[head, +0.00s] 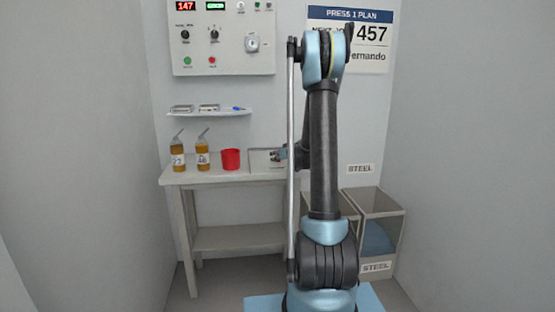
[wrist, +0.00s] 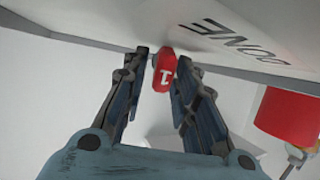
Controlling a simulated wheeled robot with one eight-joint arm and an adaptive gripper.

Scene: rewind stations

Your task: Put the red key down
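The red key (wrist: 163,72) shows in the wrist view with a white mark on its face, which looks like a 1. My gripper (wrist: 162,62) has its fingertips close on both sides of the key and looks shut on it. The key appears at the edge of a pale tray (wrist: 215,45) marked DONE, which shows upside down here. I cannot tell whether the key touches it. In the head view my gripper (head: 278,155) is small, at the tray (head: 260,167) on the table. My arm partly hides it, and the key cannot be made out there.
A red cup (head: 230,159) stands left of the tray; it also shows in the wrist view (wrist: 288,115). Two amber bottles (head: 178,157) stand farther left on the table (head: 200,177). A shelf (head: 210,112) and a control panel (head: 222,50) are above. STEEL bins (head: 375,204) stand right.

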